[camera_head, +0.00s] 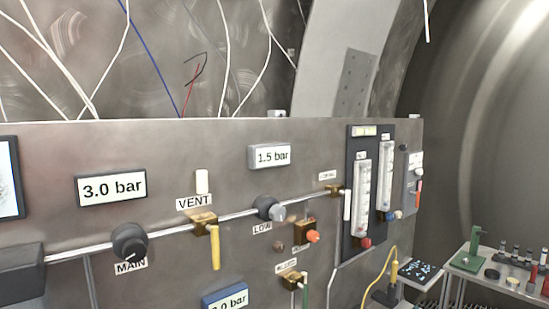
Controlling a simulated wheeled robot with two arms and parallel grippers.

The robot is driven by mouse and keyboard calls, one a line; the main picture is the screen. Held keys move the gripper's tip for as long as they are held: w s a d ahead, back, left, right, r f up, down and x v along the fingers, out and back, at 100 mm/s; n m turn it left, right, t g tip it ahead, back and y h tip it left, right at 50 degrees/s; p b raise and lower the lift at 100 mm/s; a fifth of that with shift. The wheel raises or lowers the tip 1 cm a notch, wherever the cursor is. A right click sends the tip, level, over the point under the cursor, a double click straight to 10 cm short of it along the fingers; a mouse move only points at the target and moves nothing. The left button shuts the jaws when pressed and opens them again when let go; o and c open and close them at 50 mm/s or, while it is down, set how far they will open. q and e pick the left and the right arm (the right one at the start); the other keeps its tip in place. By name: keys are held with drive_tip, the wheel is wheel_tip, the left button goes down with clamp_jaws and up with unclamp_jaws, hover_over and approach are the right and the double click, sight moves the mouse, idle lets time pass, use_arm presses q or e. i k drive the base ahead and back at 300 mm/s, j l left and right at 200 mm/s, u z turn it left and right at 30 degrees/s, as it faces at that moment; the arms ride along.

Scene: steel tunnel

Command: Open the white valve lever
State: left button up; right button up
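A white lever (347,205) hangs straight down beside a small brass valve (332,190) at the right end of the pipe, just left of the flow-meter panel. A short white upright piece (202,181) stands above the VENT label; I cannot tell whether it is a lever. Below that label a brass valve (204,222) carries a yellow lever (215,248) that points down. Neither of my grippers shows in the head view.
The steel panel (140,160) carries a black MAIN knob (129,242), a LOW knob (267,208), an orange knob (313,236) and pressure displays. Flow meters (361,200) stand at the right. A cluttered bench (495,283) is at the lower right. Loose wires hang above.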

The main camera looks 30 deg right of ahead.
sight(347, 193)
drive_tip(key=z, duration=1.5)
